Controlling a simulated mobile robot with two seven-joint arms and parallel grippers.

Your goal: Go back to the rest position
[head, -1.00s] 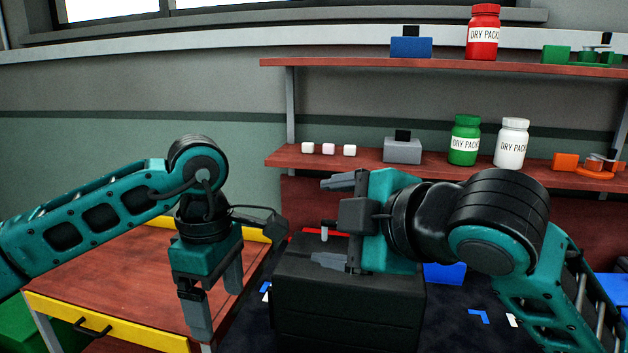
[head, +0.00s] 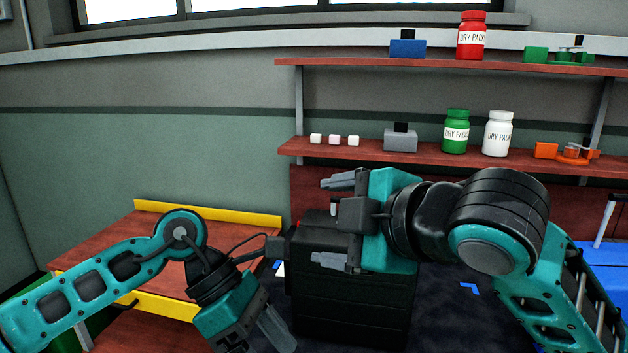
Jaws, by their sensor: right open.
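My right gripper (head: 340,220) is open and empty, its fingers pointing left, in front of a black cabinet-like block (head: 352,305). My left gripper (head: 262,345) is low in the picture, tilted down to the right. Its fingers run toward the bottom edge, and its opening cannot be judged. No object shows in either gripper.
A red-brown table (head: 165,246) with yellow edges stands at the left. Wall shelves hold a red bottle (head: 471,38), a green bottle (head: 455,134), a white bottle (head: 497,136), a grey box (head: 400,141) and small white cubes (head: 334,140). A blue container (head: 605,290) stands at the right.

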